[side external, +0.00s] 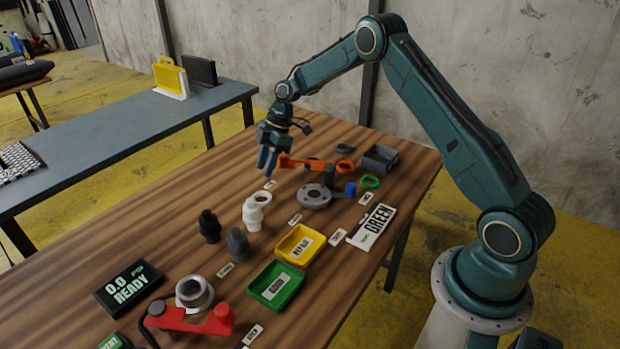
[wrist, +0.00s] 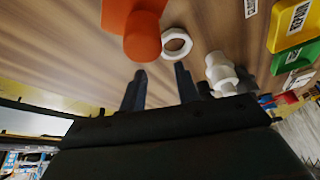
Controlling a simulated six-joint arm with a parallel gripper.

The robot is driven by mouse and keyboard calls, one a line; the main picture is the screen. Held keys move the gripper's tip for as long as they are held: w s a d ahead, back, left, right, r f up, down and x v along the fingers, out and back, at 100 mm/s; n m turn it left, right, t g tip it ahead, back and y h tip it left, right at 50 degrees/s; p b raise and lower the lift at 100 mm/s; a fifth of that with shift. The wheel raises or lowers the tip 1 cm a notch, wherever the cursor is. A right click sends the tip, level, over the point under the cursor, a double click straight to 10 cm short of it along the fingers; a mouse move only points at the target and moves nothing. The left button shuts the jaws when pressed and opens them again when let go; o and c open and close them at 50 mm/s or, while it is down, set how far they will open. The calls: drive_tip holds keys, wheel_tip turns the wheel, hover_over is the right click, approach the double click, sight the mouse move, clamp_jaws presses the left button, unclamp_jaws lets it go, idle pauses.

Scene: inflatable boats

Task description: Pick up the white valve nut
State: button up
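The white valve nut (side external: 262,198) is a white ring lying flat on the wooden table, just behind the white valve (side external: 252,216). In the wrist view the nut (wrist: 176,43) lies beyond my fingertips, between an orange tool and the white valve (wrist: 220,74). My gripper (side external: 267,170) points down above the table, a little behind the nut and apart from it. In the wrist view my gripper (wrist: 160,69) has its two dark fingers spread with nothing between them.
An orange tool (side external: 298,163) lies close to my fingers and shows large in the wrist view (wrist: 143,35). Black (side external: 209,227) and grey (side external: 238,244) valves stand near the white one. A grey flanged part (side external: 313,197), yellow tray (side external: 300,243) and green tray (side external: 276,286) are nearby.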

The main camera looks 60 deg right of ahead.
sight(258, 193)
drive_tip(key=shift+x, duration=1)
drive_tip(key=shift+f, duration=0.1)
drive_tip(key=shift+s+x, duration=0.1)
drive_tip(key=shift+x, duration=1.15)
drive_tip(key=shift+s+x, duration=0.15)
drive_tip(key=shift+x, duration=1.05)
drive_tip(key=shift+c, duration=0.4)
clamp_jaws()
